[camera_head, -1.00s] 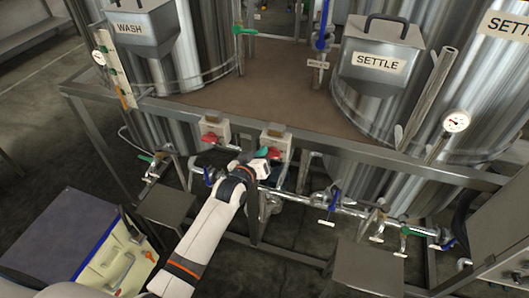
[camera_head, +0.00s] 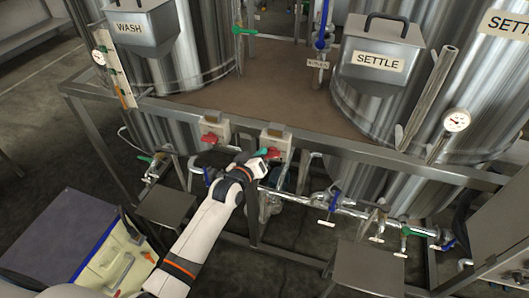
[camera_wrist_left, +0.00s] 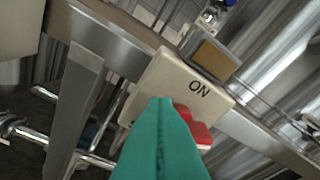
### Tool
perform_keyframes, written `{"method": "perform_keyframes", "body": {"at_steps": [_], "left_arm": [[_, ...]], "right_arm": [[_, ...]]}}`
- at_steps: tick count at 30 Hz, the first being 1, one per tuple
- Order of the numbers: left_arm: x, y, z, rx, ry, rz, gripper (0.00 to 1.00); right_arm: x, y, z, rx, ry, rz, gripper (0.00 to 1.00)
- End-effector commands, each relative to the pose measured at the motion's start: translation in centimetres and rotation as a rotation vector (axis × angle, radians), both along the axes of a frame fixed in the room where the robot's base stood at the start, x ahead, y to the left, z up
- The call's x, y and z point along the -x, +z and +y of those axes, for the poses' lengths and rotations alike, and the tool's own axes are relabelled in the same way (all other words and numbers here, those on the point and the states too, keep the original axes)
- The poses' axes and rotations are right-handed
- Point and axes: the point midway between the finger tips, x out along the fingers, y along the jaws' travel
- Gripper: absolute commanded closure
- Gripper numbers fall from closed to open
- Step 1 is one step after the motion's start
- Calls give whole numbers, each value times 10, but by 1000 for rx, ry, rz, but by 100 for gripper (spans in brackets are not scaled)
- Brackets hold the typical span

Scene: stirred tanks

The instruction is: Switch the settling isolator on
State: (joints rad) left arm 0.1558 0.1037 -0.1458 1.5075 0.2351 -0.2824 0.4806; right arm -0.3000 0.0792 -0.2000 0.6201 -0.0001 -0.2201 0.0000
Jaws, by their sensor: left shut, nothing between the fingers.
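Two pale isolator boxes with red handles sit on the frame's front rail. The right isolator box (camera_head: 277,140), on the settle tank's side, has its red handle (camera_head: 275,153) partly hidden by my left gripper (camera_head: 265,153). In the left wrist view the box (camera_wrist_left: 150,84) is printed ON, and its red handle (camera_wrist_left: 198,130) shows just right of the teal fingers (camera_wrist_left: 165,104). The fingers are shut and empty, in front of the box's face by the handle; I cannot tell whether they touch it. My right gripper is out of view.
The left isolator box (camera_head: 214,130) is close by on the same rail (camera_head: 350,150). Pipes with valves (camera_head: 340,207) run below. The SETTLE hopper (camera_head: 375,55) stands above right, the WASH hopper (camera_head: 140,35) above left.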

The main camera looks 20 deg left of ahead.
Motion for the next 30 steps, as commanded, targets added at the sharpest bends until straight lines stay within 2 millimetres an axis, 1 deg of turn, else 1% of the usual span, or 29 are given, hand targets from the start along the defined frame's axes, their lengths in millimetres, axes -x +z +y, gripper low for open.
{"method": "perform_keyframes", "body": {"at_steps": [1,30], "left_arm": [[1,-2,0,8,-1,4,100],[0,-6,2,130,-1,9,100]], "right_arm": [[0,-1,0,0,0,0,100],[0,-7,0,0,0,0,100]]}}
